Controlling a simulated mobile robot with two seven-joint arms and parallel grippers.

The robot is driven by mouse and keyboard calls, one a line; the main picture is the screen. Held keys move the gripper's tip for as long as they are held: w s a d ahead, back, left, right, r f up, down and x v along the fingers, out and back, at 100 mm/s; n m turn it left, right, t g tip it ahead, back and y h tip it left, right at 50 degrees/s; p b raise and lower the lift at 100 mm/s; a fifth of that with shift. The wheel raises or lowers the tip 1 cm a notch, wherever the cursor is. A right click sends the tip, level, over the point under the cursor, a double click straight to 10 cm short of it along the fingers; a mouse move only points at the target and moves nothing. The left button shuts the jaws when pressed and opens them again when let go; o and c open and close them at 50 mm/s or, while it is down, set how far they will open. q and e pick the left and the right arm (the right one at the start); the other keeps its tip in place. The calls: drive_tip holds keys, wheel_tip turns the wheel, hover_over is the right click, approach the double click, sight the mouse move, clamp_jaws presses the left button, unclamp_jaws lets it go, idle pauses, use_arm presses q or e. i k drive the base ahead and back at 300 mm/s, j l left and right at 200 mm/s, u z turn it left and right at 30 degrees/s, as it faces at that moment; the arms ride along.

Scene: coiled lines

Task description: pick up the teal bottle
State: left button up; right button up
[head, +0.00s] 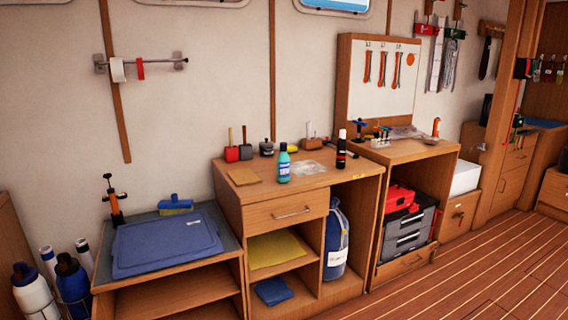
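The teal bottle (284,166) stands upright on top of the middle wooden cabinet (262,193), near its front edge. It has a dark cap and a pale label. A pale flat patch (309,168), perhaps a bag or cloth, lies just right of it. Neither of my grippers shows in the head view.
A tan sheet (243,176) lies left of the teal bottle. A blue lid (166,245) lies on the lower left cabinet. Striped floor (480,270) is clear at right.

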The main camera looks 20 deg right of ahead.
sight(283, 162)
drive_tip(key=i+l, duration=0.35)
drive_tip(key=i+l+u, duration=0.1)
drive_tip(key=i+l, duration=0.2)
drive_tip(key=l, duration=0.2)
drive_tip(key=i+l, duration=0.6)
drive_tip(key=l, duration=0.25)
drive_tip(key=i+l+u, duration=0.1)
drive_tip(key=i+l, duration=0.25)
drive_tip(key=l, duration=0.1)
